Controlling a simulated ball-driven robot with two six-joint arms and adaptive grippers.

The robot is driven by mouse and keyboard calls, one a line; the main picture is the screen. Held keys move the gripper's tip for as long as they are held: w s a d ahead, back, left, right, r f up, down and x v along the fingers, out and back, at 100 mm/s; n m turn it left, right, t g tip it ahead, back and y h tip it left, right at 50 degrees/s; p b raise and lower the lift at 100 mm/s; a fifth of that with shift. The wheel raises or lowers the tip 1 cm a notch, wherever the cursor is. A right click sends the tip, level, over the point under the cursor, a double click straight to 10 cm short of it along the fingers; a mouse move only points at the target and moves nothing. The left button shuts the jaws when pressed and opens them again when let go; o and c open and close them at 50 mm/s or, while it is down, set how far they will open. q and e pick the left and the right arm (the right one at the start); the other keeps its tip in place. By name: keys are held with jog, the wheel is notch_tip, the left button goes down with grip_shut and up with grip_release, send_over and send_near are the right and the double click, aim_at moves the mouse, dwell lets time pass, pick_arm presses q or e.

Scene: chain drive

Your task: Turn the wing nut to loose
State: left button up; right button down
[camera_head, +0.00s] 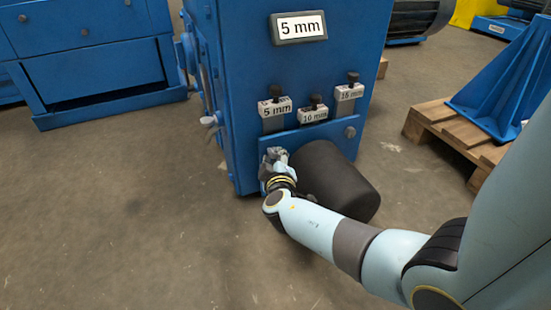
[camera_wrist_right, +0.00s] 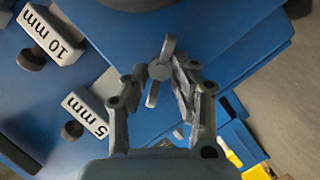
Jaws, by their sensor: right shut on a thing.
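The grey wing nut (camera_wrist_right: 160,71) shows in the right wrist view, against the blue machine front, with one wing pointing up and one pointing down. My right gripper (camera_wrist_right: 158,80) has a finger on each side of it and is shut on it. In the head view my right gripper (camera_head: 275,158) is at the lower left of the blue machine's front panel (camera_head: 318,136), and it hides the wing nut there. My left gripper is in neither view.
Above the gripper are slider tags for 5 mm (camera_head: 276,107), 10 mm (camera_head: 313,113) and 16 mm (camera_head: 349,92), and a 5 mm sign (camera_head: 300,27). A pallet (camera_head: 455,130) lies farther right. The left floor is clear.

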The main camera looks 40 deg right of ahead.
jog(key=n+t+h, duration=0.1)
jog(key=n, duration=0.2)
jog(key=n+t+h, duration=0.1)
jog(key=n, duration=0.3)
jog(key=f+n+h, duration=0.1)
jog(key=n, duration=0.2)
jog(key=shift+t, duration=0.4)
jog(key=shift+r+n, duration=0.1)
jog(key=shift+n, duration=0.3)
jog(key=c, duration=1.3)
grip_release()
